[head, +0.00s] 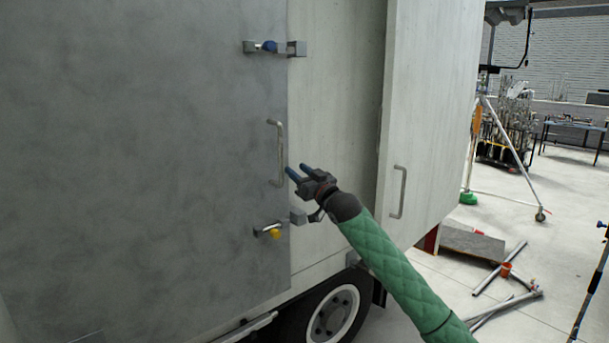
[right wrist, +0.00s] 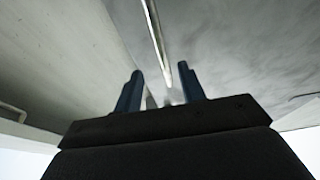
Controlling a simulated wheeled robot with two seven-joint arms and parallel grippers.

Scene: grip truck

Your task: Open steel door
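The grey steel door (head: 140,150) fills the left of the head view and looks shut against the pale truck side. Its vertical bar handle (head: 279,153) is near its right edge. An upper latch with a blue knob (head: 268,46) and a lower latch with a yellow knob (head: 272,232) sit on that edge. My right gripper (head: 296,173) is open, its blue fingers pointing at the handle's lower part. In the right wrist view the handle (right wrist: 157,40) runs above and between the open fingers (right wrist: 163,90); nothing is gripped. My left gripper is not in view.
A pale door panel (head: 432,110) with its own handle (head: 399,192) stands to the right of the steel door. A truck wheel (head: 330,315) is below. Metal tubes (head: 500,270) and a tripod stand (head: 510,150) are on the floor at the right.

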